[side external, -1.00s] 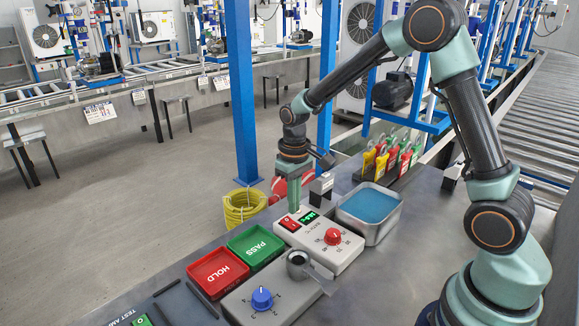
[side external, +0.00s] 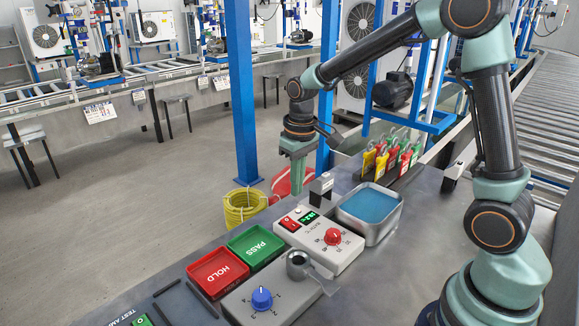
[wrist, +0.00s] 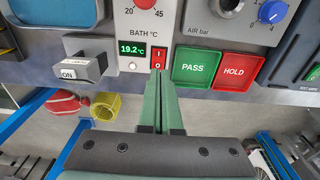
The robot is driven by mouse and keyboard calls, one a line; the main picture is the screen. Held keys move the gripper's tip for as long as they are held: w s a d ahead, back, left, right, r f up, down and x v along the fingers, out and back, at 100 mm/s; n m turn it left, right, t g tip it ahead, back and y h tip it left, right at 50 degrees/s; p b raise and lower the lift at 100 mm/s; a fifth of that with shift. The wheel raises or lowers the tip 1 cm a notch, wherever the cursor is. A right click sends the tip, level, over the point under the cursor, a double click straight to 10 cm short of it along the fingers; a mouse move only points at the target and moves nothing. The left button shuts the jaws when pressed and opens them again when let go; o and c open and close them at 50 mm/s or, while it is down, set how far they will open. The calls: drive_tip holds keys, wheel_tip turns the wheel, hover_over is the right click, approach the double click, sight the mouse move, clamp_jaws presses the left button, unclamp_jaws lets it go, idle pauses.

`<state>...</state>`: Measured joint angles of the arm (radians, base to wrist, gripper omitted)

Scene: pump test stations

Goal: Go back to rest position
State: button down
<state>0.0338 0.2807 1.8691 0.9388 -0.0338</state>
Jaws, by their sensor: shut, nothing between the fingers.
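My gripper (side external: 297,190) hangs shut and empty, pointing down, above the rear edge of the bench in the side external view. In the wrist view its green fingers (wrist: 162,85) lie together, their tips overlapping the picture near the red rocker switch (wrist: 162,56) of the bath unit. In the side external view the fingers are raised clear of the bath unit (side external: 326,248), behind the red switch (side external: 290,223). The bath display reads 19.2 °C in the wrist view (wrist: 131,48).
A blue-filled tray (side external: 397,222), colored tags on a rack (side external: 390,160), a green PASS tray (side external: 255,246), a red HOLD tray (side external: 218,272) and a blue-knob unit (side external: 262,300) stand on the bench. A blue post (side external: 242,100) rises behind it. A yellow coil (side external: 243,207) lies beyond the bench.

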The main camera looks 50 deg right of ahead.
drive_tip(key=s+a+r+t, duration=0.1)
drive_tip(key=s+r+t, duration=0.4)
drive_tip(key=s+r, duration=0.5)
drive_tip(key=s, duration=0.2)
drive_tip(key=shift+s+a+r, duration=0.15)
drive_tip(key=shift+s+a, duration=0.05)
drive_tip(key=shift+s, duration=0.15)
